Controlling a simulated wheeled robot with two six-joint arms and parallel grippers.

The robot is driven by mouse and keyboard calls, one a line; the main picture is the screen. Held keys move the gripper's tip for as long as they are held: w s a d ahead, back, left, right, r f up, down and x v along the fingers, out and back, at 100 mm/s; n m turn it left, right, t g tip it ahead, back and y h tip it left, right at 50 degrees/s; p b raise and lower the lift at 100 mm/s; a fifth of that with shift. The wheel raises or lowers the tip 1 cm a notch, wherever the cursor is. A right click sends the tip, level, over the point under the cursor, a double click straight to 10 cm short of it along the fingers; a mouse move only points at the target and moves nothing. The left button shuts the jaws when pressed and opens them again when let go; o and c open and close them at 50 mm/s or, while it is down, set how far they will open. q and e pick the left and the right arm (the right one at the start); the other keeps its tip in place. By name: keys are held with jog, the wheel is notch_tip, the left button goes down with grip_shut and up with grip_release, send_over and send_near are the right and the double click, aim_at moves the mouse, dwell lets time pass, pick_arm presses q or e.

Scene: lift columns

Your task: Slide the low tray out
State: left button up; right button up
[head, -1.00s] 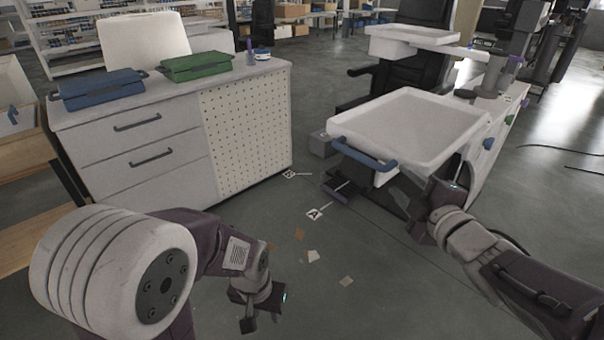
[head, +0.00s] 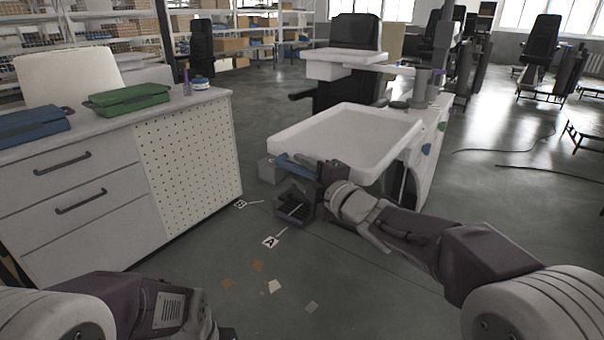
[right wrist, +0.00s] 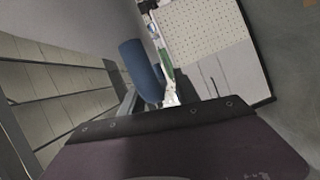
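The low tray (head: 345,141) is a wide, shallow white tray on the white column unit, below a smaller upper tray (head: 336,66). A blue bar handle (head: 294,166) runs along its near left edge; it also shows as a blue bar in the right wrist view (right wrist: 141,72). My right gripper (head: 312,172) is at the handle's right part, below the tray's rim, and hides some of it. The fingers are dark and mostly hidden, so I cannot tell whether they are closed on the handle.
A white drawer cabinet (head: 75,190) with a pegboard side stands left, with a blue case (head: 30,125) and a green case (head: 126,100) on top. Floor markers and paper scraps (head: 273,286) lie in front. Open floor lies between cabinet and tray unit.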

grip_shut()
dwell(1.4)
